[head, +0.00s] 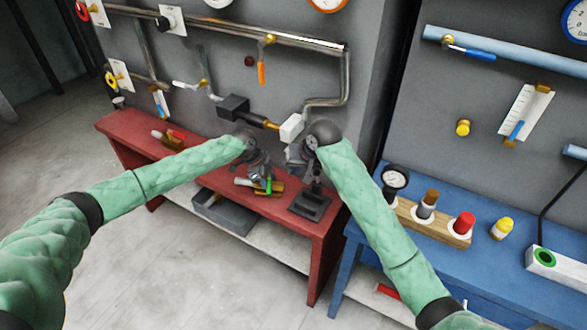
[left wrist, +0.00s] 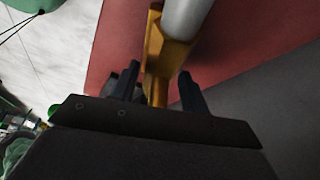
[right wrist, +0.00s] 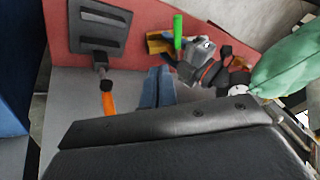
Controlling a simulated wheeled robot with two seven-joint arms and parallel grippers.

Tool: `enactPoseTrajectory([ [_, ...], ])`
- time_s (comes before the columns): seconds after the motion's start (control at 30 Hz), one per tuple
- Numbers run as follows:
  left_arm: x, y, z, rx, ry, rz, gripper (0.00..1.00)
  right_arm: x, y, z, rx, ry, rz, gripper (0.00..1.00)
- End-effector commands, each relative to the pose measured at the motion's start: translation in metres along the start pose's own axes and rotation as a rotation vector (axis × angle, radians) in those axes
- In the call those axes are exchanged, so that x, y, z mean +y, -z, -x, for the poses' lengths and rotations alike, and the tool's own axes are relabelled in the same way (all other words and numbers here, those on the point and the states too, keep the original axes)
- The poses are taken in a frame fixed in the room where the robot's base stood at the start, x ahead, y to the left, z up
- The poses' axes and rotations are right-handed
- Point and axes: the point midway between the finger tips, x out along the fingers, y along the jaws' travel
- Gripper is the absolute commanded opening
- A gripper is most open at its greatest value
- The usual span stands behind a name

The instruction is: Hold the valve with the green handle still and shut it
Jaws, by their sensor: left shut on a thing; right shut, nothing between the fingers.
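The valve with the green handle is on the red bench. In the head view its green handle (head: 268,186) stands up beside my left gripper (head: 260,176). In the right wrist view the green handle (right wrist: 178,32) rises upright from the brass body (right wrist: 158,42). In the left wrist view my left gripper (left wrist: 156,95) is shut on the brass body (left wrist: 157,70), with a grey pipe stub (left wrist: 186,16) beyond it. My right gripper (head: 313,178) is shut and empty, to the right of the valve. Its fingertips (right wrist: 157,72) show together in the right wrist view, apart from the green handle.
A black plate stand (head: 309,203) is on the red bench (head: 292,214) close to my right gripper. Pipes and gauges cover the wall behind. A blue bench (head: 400,235) stands at the right.

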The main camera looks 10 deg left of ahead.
Motion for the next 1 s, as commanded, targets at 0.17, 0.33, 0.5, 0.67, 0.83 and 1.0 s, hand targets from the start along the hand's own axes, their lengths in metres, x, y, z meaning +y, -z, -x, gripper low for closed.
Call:
enactPoseTrajectory([
  [0.17,0.0,0.0,0.0,-0.001,0.0,0.0,0.09,0.0,-0.001,-0.033,-0.003,-0.001,-0.001,0.0],
  [0.33,0.0,0.0,0.0,-0.001,0.0,0.0,0.09,0.0,0.0,-0.063,-0.002,-0.001,-0.001,0.0],
  [0.5,0.0,0.0,0.0,-0.001,0.0,0.0,0.09,-0.011,-0.003,-0.085,-0.001,0.0,0.0,0.0],
  [0.67,0.0,-0.001,0.0,-0.001,0.0,0.0,0.09,-0.021,-0.005,-0.096,0.0,0.0,0.0,0.0],
  [0.83,0.0,-0.001,0.0,-0.001,0.0,0.0,0.09,-0.025,-0.007,-0.102,0.0,-0.001,0.0,0.0],
  [1.0,0.0,-0.001,0.0,-0.001,0.0,0.0,0.09,-0.026,-0.007,-0.102,0.0,-0.001,0.0,0.0],
])
